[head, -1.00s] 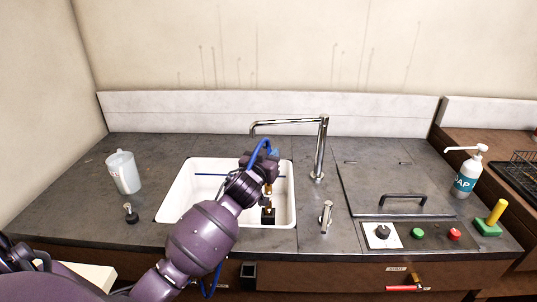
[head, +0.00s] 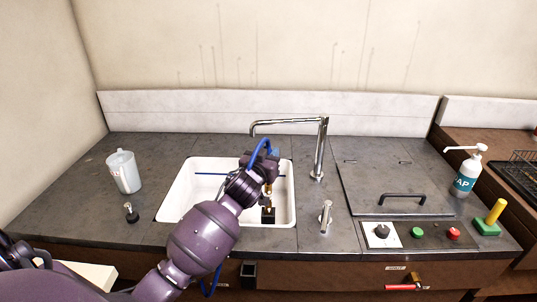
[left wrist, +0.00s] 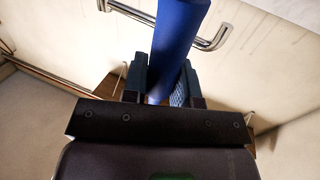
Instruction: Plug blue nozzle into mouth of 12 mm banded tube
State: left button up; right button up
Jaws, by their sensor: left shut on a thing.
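My left gripper (head: 268,178) is over the right part of the white sink. In the left wrist view its fingers (left wrist: 160,85) are shut on the blue nozzle (left wrist: 181,35), a blue cylinder running up and away between them. A small brass tube (head: 268,203) stands upright on a black block (head: 268,216) in the sink, just below my left gripper. Bands on the tube are too small to tell. The gripper hides the nozzle's end and the tube's mouth, so I cannot tell whether they touch. My right gripper is not in view.
The white sink (head: 178,203) is set in a grey worktop (head: 90,200). A chrome tap (head: 320,150) arches over the sink's back right. A jug (head: 123,172) stands to the left, a soap bottle (head: 466,175) to the right. A blue hose (head: 253,152) loops above my gripper.

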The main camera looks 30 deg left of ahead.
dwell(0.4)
pick_arm(q)
jog(key=shift+p, duration=0.4)
jog(key=shift+f, duration=0.15)
dwell(0.6)
jog(key=shift+f+b, duration=0.3)
jog(key=shift+f, duration=0.1)
